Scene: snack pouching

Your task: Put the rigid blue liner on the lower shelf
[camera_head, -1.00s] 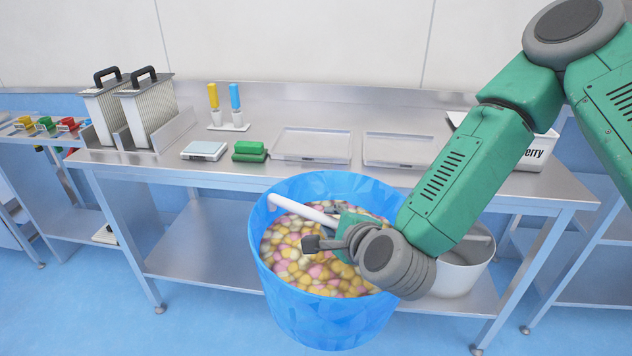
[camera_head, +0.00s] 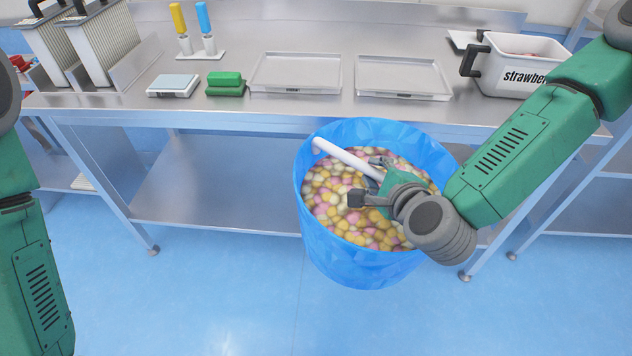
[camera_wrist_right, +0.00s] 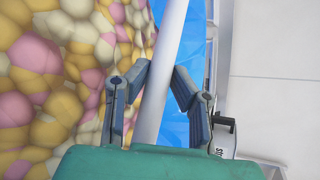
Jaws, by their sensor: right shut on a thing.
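The rigid blue liner (camera_head: 345,262) is a faceted, bucket-like tub full of pink, yellow and cream balls, upright in front of the steel table. A white bar (camera_head: 345,155) runs across its mouth. My right gripper (camera_head: 372,180) is at the liner's mouth, shut on this bar. In the right wrist view, the fingers (camera_wrist_right: 158,85) close from both sides on the bar (camera_wrist_right: 170,50), with the blue wall (camera_wrist_right: 192,58) beyond. The lower shelf (camera_head: 215,190) is under the table, bare to the left of the liner. The liner hides part of it. My left gripper is out of view.
The table's front edge and legs (camera_head: 125,220) stand behind the liner. On top are two flat trays (camera_head: 295,73), a green block (camera_head: 226,84), a scale (camera_head: 172,86) and a strawberry-labelled bin (camera_head: 515,68). The floor (camera_head: 230,300) in front is clear.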

